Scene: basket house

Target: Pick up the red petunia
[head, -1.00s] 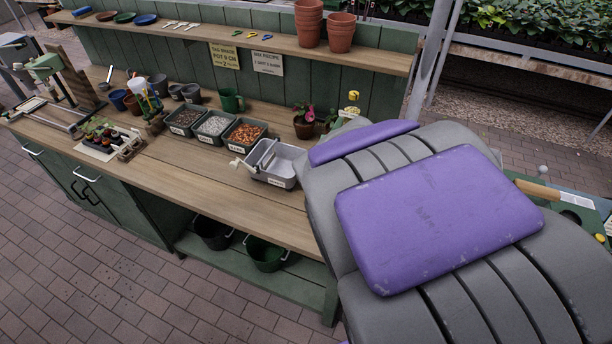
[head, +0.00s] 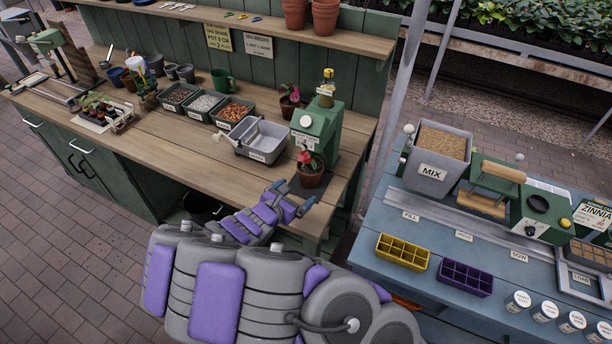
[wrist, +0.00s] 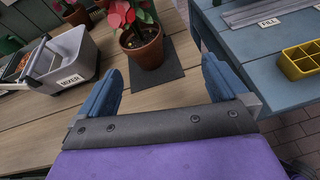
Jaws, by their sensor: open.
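A red-flowered plant in a terracotta pot, apparently the red petunia (head: 310,172), stands upright on a dark mat (head: 296,190) near the right end of the wooden bench. It also shows in the wrist view (wrist: 142,44), top centre, with its upper part cut off by the frame. My gripper (head: 290,197) is at the bench's front edge, just in front of the pot. In the wrist view my gripper (wrist: 162,88) is open and empty, its blue fingers spread to either side below the pot. The fingers are apart from the pot.
A grey bin labelled MIXER (head: 262,140) stands left of the pot. A green machine (head: 318,130) stands behind it. Another pink-flowered pot (head: 289,102) is farther back. A blue table (head: 400,222) with yellow and purple trays is on the right.

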